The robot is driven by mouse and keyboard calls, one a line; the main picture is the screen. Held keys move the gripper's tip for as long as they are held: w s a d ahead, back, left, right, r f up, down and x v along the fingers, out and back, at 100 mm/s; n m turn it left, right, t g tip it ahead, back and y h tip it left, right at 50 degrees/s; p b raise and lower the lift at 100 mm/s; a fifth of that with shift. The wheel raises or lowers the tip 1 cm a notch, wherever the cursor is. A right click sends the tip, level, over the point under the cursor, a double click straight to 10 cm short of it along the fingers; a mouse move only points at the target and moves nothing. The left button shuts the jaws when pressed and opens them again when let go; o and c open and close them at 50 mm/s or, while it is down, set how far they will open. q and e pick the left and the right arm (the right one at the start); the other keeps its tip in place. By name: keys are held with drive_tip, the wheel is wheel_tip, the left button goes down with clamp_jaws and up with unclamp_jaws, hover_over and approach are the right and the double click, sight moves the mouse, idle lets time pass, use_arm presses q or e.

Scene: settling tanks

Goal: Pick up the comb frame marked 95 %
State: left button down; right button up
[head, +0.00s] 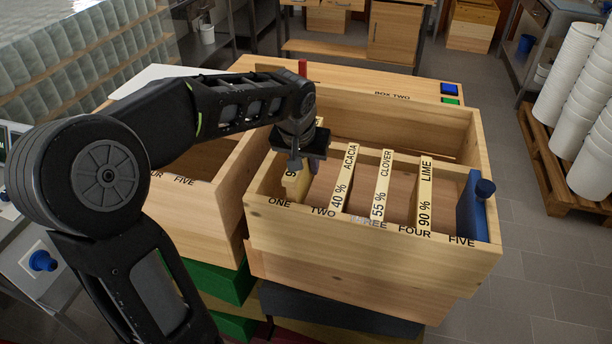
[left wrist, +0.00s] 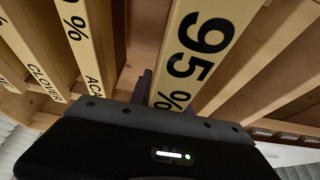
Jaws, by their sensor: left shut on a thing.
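The comb frame marked 95 % (head: 301,187) is at the slot ONE end of the wooden box labelled BOX TWO (head: 370,238). My left gripper (head: 303,163) reaches down from above and is shut on its top bar, covering part of it. In the left wrist view, the pale bar with large black 95 % (left wrist: 201,50) runs up from the gripper body. I cannot tell whether the frame is raised from its slot. My right gripper is not in view.
In the same box stand frames marked 40 % ACACIA (head: 345,180), 55 % CLOVER (head: 381,185) and 90 % LIME (head: 424,195). A blue part with a knob (head: 472,208) is at slot FIVE. Another wooden box (head: 205,205) adjoins on the left.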

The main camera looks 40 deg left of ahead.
use_arm(q)
wheel_tip(320, 180, up, 12)
drive_tip(key=shift+r, duration=0.25)
drive_tip(key=shift+f, duration=0.1)
idle(0.7)
